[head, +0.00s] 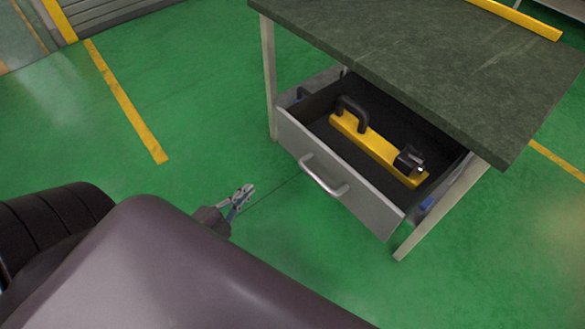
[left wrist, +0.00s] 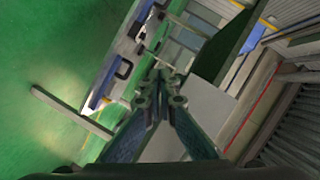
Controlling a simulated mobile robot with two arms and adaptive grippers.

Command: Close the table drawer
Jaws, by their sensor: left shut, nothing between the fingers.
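The table drawer (head: 340,185) is pulled out from under the dark green tabletop (head: 430,60) in the head view. It has a grey front with a silver bar handle (head: 324,176) and a dark inside. A yellow tool with black fittings (head: 375,147) lies in it. My left gripper (head: 247,190) is shut and empty, left of the drawer front and apart from the handle. Its closed fingers also show in the left wrist view (left wrist: 161,82). My right gripper is not in view.
Light table legs (head: 268,80) stand beside the drawer, one near its right front corner (head: 440,213). A yellow bar (head: 515,17) lies on the tabletop's far edge. The green floor left of the drawer is clear, with a yellow line (head: 125,100).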

